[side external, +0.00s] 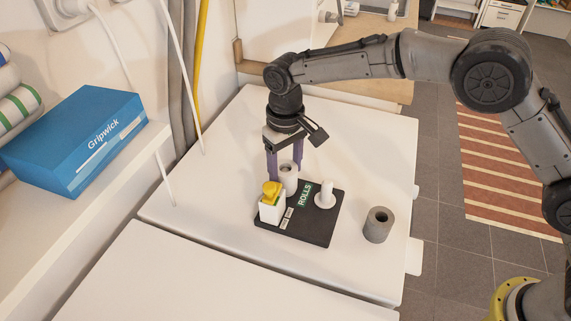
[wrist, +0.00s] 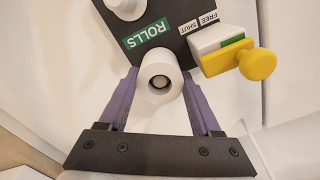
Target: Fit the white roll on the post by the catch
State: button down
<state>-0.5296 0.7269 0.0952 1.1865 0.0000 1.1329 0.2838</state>
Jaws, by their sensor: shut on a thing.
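The white roll (wrist: 150,92) stands upright between the purple fingers of my gripper (wrist: 158,100), which is shut on it. In the side view my gripper (side external: 285,170) points down and holds the roll (side external: 289,182) at the back left of the black board, just behind the catch. A round grey end shows inside the roll's hole in the wrist view. I cannot tell whether the roll is seated on a post there. The catch is a white block (side external: 270,212) with a yellow knob (side external: 271,190); the knob also shows in the wrist view (wrist: 257,64).
The black board (side external: 300,233) carries a green ROLLS label (side external: 305,194) and small FREE and SHUT labels. A white post with a wide foot (side external: 325,196) stands on its right part. A grey hollow roll (side external: 378,225) stands right of the board. The white table around is mostly clear.

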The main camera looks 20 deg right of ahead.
aim_at(286, 170)
jog(key=shift+f, duration=0.3)
grip_release()
notch_tip(286, 170, up, 14)
dwell(0.5)
jog(key=shift+f, duration=0.1)
dwell(0.6)
